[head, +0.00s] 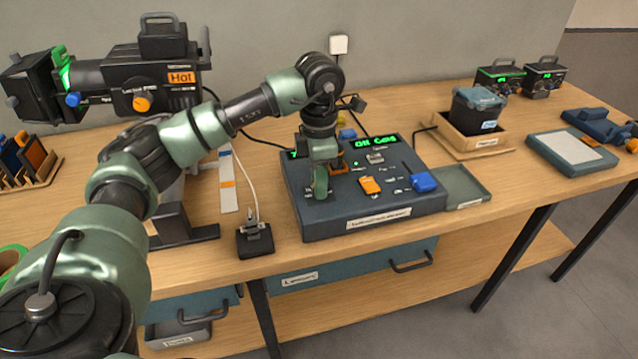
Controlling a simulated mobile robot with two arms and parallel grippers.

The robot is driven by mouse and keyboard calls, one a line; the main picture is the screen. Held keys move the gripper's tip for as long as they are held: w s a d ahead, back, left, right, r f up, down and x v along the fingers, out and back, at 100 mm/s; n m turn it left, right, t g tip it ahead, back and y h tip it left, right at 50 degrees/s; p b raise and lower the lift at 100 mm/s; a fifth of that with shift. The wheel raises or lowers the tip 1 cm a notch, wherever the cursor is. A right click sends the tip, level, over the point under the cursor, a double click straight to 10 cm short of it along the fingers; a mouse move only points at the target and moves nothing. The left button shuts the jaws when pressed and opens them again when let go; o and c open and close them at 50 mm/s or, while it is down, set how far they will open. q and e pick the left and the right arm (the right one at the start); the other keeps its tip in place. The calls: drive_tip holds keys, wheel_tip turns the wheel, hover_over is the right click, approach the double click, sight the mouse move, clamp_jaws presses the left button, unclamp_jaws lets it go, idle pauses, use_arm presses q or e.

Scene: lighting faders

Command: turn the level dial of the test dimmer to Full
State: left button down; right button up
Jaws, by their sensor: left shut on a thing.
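A dark control console (420,207) sits on the bench, with lit green text, an orange cap (370,185), a blue cap (424,182) and small controls on its sloped top. My left gripper (322,188) points down onto the console's left part and is shut on a small control there. Its fingers and wrist hide most of that control, so I cannot tell its setting. An orange piece (339,168) shows right beside the fingers. I cannot read a label that names the test dimmer or Full. My right gripper is not in view.
A stage lamp (120,78) with a "Hot" tag stands at the back left. A small black box (255,240) lies left of the console. A lidded bin (478,112) in a wooden tray and two black units (500,78) (543,75) stand to the right. Drawers hang below.

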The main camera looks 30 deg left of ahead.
use_arm(q)
drive_tip(key=m, duration=0.4)
drive_tip(key=shift+m+b, duration=0.3)
drive_tip(key=shift+b, duration=0.1)
drive_tip(key=shift+r+m+b, duration=0.1)
drive_tip(key=shift+m+b, duration=0.2)
drive_tip(key=shift+m, duration=1.5)
drive_tip(key=c, duration=1.2)
unclamp_jaws()
drive_tip(key=shift+o, duration=0.2)
wheel_tip(320, 180, up, 8)
drive_tip(key=shift+f, duration=0.1)
